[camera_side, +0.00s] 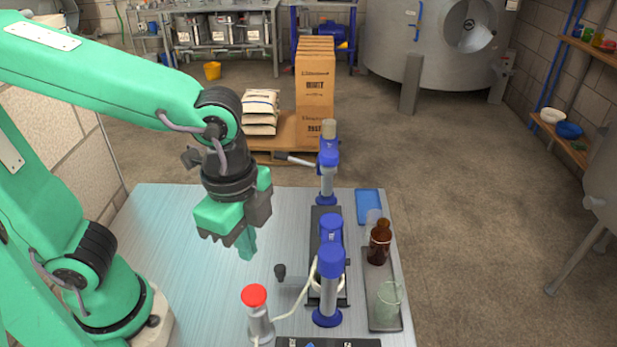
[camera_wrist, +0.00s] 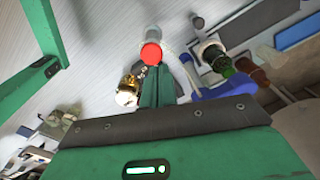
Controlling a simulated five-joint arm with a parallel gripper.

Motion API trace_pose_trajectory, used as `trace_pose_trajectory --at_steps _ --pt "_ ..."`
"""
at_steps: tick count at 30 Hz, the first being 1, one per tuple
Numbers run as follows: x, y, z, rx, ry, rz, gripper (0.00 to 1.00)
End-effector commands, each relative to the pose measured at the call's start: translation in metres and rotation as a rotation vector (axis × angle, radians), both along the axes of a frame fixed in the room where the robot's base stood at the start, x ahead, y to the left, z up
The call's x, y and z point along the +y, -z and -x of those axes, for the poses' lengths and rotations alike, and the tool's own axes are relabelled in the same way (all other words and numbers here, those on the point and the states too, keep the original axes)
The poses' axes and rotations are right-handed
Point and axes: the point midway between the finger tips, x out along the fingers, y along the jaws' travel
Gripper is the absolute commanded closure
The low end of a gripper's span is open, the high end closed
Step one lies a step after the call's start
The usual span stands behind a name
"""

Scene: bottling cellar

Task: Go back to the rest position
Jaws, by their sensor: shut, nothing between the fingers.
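My gripper (camera_side: 247,250) hangs from my green arm above the left part of the light metal table (camera_side: 160,250), fingers pointing down. Its fingers are shut together with nothing between them. It is clear of the blue and grey bench device (camera_side: 330,262) to its right. A red-capped grey cylinder (camera_side: 258,315) stands on the table nearer the camera. In the wrist view my green fingers (camera_wrist: 157,88) show close together, with the red cap (camera_wrist: 151,54) just beyond their tips. No rest position is marked in either view.
A brown bottle (camera_side: 379,243) and a clear glass beaker (camera_side: 388,300) stand on a dark tray (camera_side: 383,323) at the table's right. A blue tray (camera_side: 369,204) lies behind them. The table's left side is mostly clear. Cartons (camera_side: 314,90) stand on a pallet behind.

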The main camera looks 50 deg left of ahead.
Motion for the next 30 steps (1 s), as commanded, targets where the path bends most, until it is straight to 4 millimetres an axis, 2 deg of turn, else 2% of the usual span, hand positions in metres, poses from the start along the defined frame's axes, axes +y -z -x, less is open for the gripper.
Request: trace_pose_trajectory --at_steps 10,21,25,30 --pt "0.063 -0.021 -0.024 -0.143 -0.476 0.116 1.0" --pt "0.133 -0.041 -0.028 -0.32 -0.993 0.243 1.0" --pt "0.147 -0.045 -0.026 -0.361 -1.1 0.271 1.0" --pt "0.154 -0.046 -0.025 -0.383 -1.158 0.287 1.0"
